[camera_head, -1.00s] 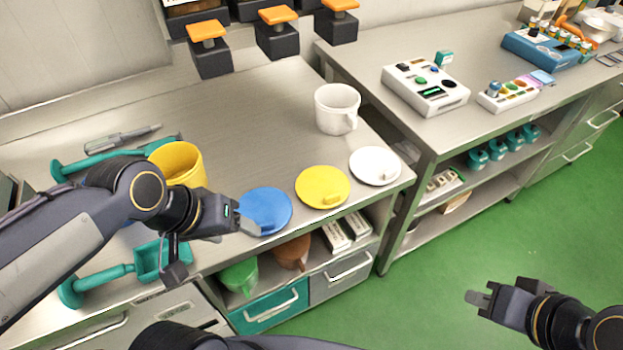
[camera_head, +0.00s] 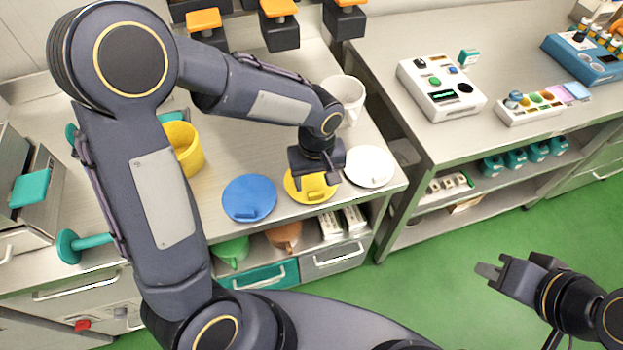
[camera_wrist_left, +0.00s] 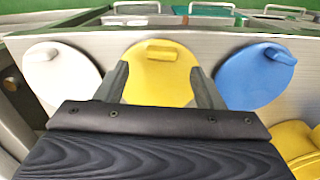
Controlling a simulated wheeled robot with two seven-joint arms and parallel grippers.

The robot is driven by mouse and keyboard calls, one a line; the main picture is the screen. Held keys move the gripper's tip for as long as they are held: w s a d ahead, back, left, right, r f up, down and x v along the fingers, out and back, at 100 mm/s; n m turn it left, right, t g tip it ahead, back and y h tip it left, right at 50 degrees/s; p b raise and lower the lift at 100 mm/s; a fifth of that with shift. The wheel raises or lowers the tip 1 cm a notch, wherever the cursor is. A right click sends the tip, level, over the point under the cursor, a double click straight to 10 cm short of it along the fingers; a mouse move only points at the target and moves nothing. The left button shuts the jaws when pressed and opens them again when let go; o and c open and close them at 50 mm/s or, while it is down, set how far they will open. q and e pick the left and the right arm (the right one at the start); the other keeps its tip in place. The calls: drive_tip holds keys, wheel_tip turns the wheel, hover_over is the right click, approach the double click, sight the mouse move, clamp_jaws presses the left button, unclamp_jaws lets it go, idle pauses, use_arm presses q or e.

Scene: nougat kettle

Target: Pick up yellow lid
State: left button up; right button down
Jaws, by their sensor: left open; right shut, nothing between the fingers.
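The yellow lid (camera_head: 310,188) lies flat near the front edge of the steel counter, between the blue and white lids. It also shows in the left wrist view (camera_wrist_left: 157,85), with its small raised handle (camera_wrist_left: 161,53) near the edge. My left gripper (camera_head: 318,178) is over the yellow lid, open and pointing down. In the left wrist view its two fingers flank the middle of the lid, with the handle beyond the tips. Whether the fingers touch the lid cannot be told. My right gripper (camera_head: 487,272) is shut and empty, over the green floor at right.
The blue lid (camera_head: 247,194) and white lid (camera_head: 369,166) lie close on either side. A white mug (camera_head: 349,92) stands behind. A yellow mug (camera_head: 188,151) is partly hidden by my left arm. Orange-topped dispensers (camera_head: 280,20) hang at the back.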

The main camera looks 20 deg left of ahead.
sight(315, 192)
use_arm(q)
wheel_tip(315, 192, down, 3)
drive_tip(key=shift+s+f, duration=0.1)
drive_tip(key=shift+f, duration=0.1)
drive_tip(key=c, duration=1.1)
drive_tip(key=shift+r, duration=0.1)
